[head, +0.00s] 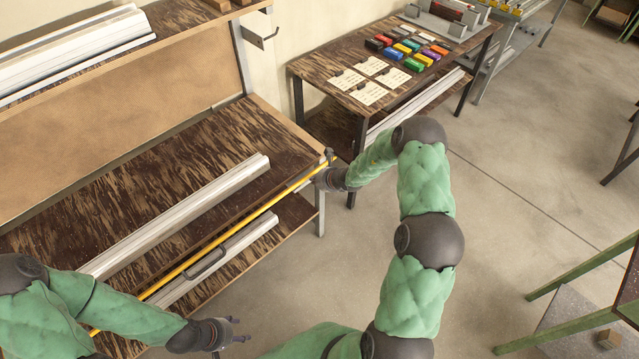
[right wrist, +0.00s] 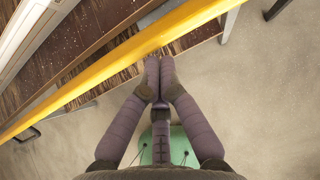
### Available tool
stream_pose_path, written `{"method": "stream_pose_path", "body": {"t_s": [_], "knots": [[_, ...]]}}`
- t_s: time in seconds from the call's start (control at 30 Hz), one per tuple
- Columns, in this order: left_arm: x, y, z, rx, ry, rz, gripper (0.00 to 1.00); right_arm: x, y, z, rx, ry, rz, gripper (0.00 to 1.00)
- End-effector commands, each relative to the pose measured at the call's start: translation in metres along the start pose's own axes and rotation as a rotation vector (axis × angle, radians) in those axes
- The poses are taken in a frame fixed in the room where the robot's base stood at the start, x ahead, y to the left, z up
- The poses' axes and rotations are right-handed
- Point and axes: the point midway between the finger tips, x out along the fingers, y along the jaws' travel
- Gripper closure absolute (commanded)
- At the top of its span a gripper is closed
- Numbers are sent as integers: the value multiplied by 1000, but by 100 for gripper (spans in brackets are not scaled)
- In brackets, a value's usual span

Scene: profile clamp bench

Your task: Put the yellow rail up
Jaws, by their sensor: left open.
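The long thin yellow rail (head: 215,244) runs along the front edge of the brown workbench in the head view, slanting from lower left to upper right. Its left part passes behind my left arm. In the right wrist view the rail (right wrist: 120,62) crosses close in front of the fingers. My right gripper (head: 326,166) is at the rail's right end, by the bench corner. Its fingers (right wrist: 158,72) are drawn together at the rail, and their tips are partly hidden. My left gripper (head: 236,331) is open and empty, to the right of the rail's left part, over the floor.
A pale profile (head: 185,215) lies on the bench top (head: 225,150); another (head: 225,258), near a dark handle (head: 205,263), lies on the lower shelf. A table (head: 335,70) with cards and coloured blocks stands behind. Open floor (head: 520,150) lies to the right.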

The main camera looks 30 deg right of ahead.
Motion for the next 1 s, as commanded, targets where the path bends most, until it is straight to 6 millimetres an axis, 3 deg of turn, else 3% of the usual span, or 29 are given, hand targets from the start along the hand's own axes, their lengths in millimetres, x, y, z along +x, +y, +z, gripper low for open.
{"method": "stream_pose_path", "body": {"t_s": [0.03, 0.5, 1.0], "knots": [[-3, 1, 0, 0, 0, 0, 46, 0, 0, 12, -8, 34, -2, 100], [-6, 2, 0, 0, 0, 0, 46, 16, 0, 51, -2, 39, 1, 100], [-8, 3, 0, 0, 0, 0, 46, 25, 0, 64, 0, 41, 1, 100]]}}
